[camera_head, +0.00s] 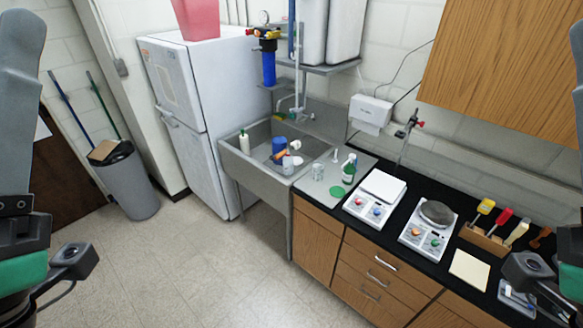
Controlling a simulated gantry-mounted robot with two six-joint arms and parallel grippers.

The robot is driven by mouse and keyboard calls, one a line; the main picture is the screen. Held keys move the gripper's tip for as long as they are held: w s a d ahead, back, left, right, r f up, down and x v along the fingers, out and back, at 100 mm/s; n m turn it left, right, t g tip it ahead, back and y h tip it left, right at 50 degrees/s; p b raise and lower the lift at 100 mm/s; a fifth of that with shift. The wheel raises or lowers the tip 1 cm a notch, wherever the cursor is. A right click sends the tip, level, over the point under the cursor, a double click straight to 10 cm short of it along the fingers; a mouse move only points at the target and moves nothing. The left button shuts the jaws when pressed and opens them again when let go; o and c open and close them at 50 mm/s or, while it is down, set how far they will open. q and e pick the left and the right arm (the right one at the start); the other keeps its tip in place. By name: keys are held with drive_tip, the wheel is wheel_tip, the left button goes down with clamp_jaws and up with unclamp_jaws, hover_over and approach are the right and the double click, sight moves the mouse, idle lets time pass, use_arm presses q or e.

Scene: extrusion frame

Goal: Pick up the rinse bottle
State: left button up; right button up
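Several bottles stand around the grey sink (233,165), and I cannot tell for certain which one is the rinse bottle. A white bottle with a green cap (244,143) stands upright at the sink's left side. A green and white bottle (349,170) stands upright on the counter right of the sink, with another small white bottle close behind it. A blue container and small white and orange items (287,161) are in the sink. My left and right arms show at the picture's edges, far from the bottles; their fingertips are out of view.
A white fridge (191,97) stands left of the sink, and a grey bin (129,184) stands further left. Right of the sink, the black counter holds two white hotplate-like devices (427,229) and a wooden tool rack (484,241). A wooden cabinet (507,65) overhangs it. The floor in front is clear.

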use_arm(q)
drive_tip(key=shift+o, duration=0.2)
idle(0.3)
drive_tip(key=o, duration=0.8)
drive_tip(key=shift+c, duration=0.2)
